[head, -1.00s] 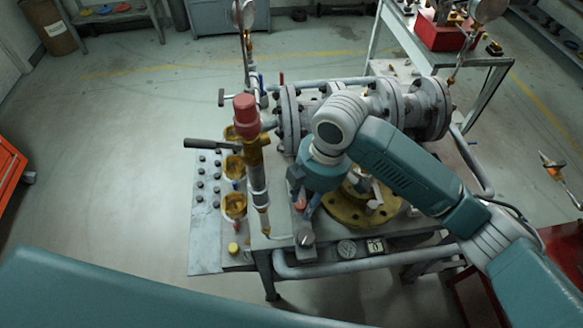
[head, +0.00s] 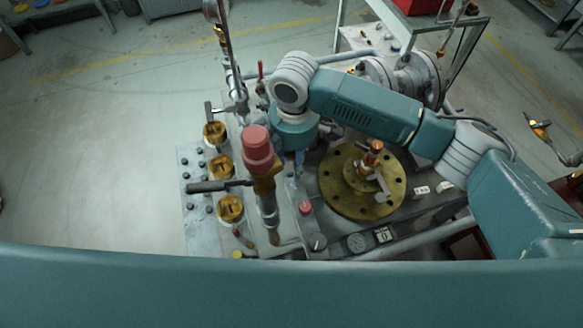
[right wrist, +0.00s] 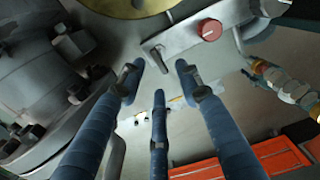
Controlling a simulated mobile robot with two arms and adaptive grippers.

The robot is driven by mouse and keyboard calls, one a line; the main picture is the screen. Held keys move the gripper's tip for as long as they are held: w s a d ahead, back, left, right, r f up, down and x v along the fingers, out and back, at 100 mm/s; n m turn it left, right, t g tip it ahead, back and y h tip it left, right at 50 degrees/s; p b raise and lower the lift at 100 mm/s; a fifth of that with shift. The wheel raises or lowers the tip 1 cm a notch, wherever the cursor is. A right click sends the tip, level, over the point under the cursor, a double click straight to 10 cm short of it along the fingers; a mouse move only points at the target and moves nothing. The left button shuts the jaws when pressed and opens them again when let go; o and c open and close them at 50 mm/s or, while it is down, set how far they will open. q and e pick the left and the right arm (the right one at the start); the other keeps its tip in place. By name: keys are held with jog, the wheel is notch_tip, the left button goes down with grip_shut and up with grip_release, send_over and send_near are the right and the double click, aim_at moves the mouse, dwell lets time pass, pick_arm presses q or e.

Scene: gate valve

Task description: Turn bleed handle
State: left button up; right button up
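No part is labelled as the bleed handle. In the right wrist view a small grey lever (right wrist: 160,59) sticks out of the end of a grey bar, beside a red button (right wrist: 209,30). My right gripper (right wrist: 160,72) is open with its fingers spread around the lever's line of sight; I cannot tell whether they touch it. In the head view this gripper (head: 298,163) points down over the bench, partly hidden by my wrist. My left gripper is out of view.
A round brass flange (head: 335,190) lies right of the gripper. Grey flanged pipe (head: 415,80) runs behind it. The floor at left is clear.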

aim_at(292, 173)
notch_tip(292, 173, down, 5)
jog(key=shift+w+a+r+p, duration=0.1)
jog(key=shift+a+r+p, duration=0.1)
jog(key=shift+p, duration=0.2)
jog(key=shift+d+f, duration=0.1)
jog(key=shift+f, duration=0.75)
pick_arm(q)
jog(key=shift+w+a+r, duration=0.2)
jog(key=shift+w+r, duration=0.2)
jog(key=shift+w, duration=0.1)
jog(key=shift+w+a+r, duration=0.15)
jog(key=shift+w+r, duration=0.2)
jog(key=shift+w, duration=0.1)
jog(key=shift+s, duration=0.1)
pick_arm(e)
jog(key=shift+c, duration=0.6)
grip_shut()
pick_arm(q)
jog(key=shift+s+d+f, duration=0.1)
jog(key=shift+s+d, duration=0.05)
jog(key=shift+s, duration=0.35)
